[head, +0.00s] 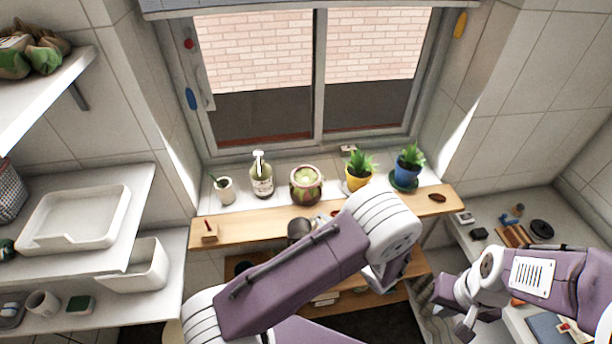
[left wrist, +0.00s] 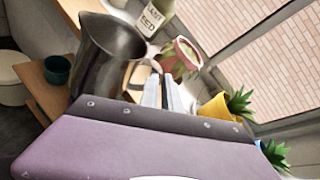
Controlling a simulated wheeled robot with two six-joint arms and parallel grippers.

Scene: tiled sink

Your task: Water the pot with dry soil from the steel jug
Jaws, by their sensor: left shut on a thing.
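The steel jug (left wrist: 100,55) fills the left of the left wrist view, its mouth dark inside. In the head view it is a small dark shape (head: 298,228) partly behind my left arm. My left gripper (left wrist: 165,92) is shut on its tan handle. A yellow pot (head: 357,183) and a blue pot (head: 405,172) with spiky green plants stand on the windowsill; both pots also show in the wrist view. Their soil is too small to judge. My right gripper (head: 459,308) is low at the right, empty; its finger gap is unclear.
A reddish-green round pot (head: 306,190), a labelled pump bottle (head: 262,182) and a white cup (head: 225,190) stand left of the plants. A wooden shelf (head: 240,228) runs below the sill. Side counters hold a white tray (head: 118,240) and small items.

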